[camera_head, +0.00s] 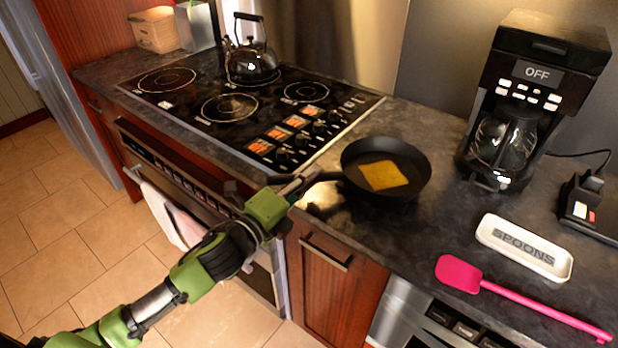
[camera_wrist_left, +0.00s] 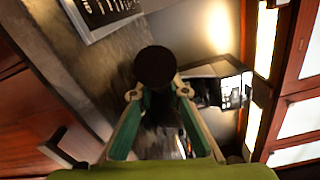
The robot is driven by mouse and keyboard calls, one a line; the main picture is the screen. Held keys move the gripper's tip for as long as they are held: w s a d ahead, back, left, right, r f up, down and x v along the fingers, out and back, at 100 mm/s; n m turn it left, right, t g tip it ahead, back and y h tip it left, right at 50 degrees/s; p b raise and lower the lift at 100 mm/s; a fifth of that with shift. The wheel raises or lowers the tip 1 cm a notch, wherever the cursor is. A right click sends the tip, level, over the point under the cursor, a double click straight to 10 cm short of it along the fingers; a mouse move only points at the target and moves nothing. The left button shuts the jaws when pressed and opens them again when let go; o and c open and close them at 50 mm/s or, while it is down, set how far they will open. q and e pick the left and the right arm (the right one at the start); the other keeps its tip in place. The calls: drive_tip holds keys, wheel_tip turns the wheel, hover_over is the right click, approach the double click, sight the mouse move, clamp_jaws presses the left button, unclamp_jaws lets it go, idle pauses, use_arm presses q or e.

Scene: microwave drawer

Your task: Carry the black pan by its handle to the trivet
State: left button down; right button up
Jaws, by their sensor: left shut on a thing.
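The black pan (camera_head: 417,175) is over the dark counter right of the stove, roughly level. I cannot tell whether its base touches the counter. A flat yellow-orange square (camera_head: 383,175) shows inside it. My left gripper (camera_head: 309,180) is shut on the pan's handle, at the pan's left. In the left wrist view a round black part (camera_wrist_left: 155,67) sits at the fingertips, and the rest of the pan is hard to make out. I cannot pick out a separate trivet. My right gripper is not in view.
The stove (camera_head: 232,105) carries a kettle (camera_head: 250,62) at the back. A coffee maker (camera_head: 535,85) stands right of the pan. A white spoon rest (camera_head: 524,247) and a pink spatula (camera_head: 459,273) lie at the front right. Bare counter (camera_head: 425,235) is in front of the pan.

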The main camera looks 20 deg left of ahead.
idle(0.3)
use_arm(q)
drive_tip(key=c, duration=2)
unclamp_jaws()
drive_tip(key=shift+f, duration=0.1)
drive_tip(key=shift+o, duration=0.2)
drive_tip(key=shift+s, duration=0.1)
drive_tip(key=shift+s+a, duration=0.15)
drive_tip(key=shift+s, duration=0.1)
drive_tip(key=b+v, duration=0.2)
drive_tip(key=v, duration=0.9)
drive_tip(key=shift+s, duration=0.2)
